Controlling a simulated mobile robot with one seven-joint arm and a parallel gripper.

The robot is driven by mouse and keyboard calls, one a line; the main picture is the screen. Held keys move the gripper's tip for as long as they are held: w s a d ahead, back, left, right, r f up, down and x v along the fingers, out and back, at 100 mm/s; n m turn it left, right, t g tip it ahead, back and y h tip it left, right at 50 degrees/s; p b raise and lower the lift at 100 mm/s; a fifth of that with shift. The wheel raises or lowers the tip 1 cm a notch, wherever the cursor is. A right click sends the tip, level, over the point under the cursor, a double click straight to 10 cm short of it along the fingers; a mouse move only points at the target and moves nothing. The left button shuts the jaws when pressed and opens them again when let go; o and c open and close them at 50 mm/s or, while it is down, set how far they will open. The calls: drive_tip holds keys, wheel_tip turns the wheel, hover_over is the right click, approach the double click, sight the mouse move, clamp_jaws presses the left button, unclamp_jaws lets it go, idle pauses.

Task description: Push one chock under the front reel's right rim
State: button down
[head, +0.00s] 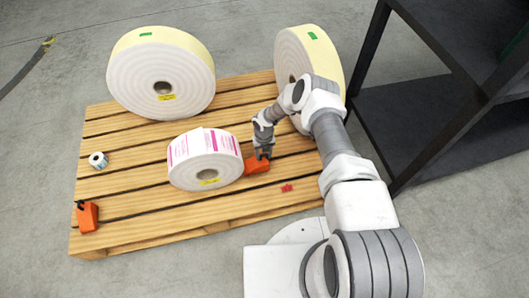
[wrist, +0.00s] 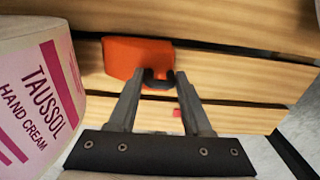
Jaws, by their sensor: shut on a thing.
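The front reel (head: 205,160), a white roll with pink printed labels, stands on edge on the wooden pallet. It fills the left of the wrist view (wrist: 35,95). An orange chock (head: 256,166) lies on the pallet just right of the reel's lower right rim. In the wrist view the chock (wrist: 135,57) shows a narrow gap from the reel's edge; I cannot tell if they touch lower down. My gripper (head: 263,153) points down, shut on the chock's dark handle (wrist: 158,84). A second orange chock (head: 89,218) sits at the pallet's front left corner.
Two large cream reels stand at the back of the pallet (head: 150,236), left (head: 135,85) and right (head: 291,62), the right one partly behind my arm. A small roll (head: 98,160) lies at left. A dark shelf rack (head: 400,125) stands at right. A red mark (head: 287,188) shows on the slats.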

drive_tip(key=shift+a, duration=0.4)
drive_tip(key=shift+s+a+f, duration=0.1)
drive_tip(key=shift+s+a, duration=0.1)
drive_tip(key=shift+a, duration=0.5)
drive_tip(key=shift+s+a, duration=0.15)
drive_tip(key=shift+a, duration=0.5)
drive_tip(key=shift+c, duration=1.3)
unclamp_jaws()
wheel_tip(320, 180, up, 17)
drive_tip(key=p, duration=0.6)
drive_tip(key=shift+r, duration=0.2)
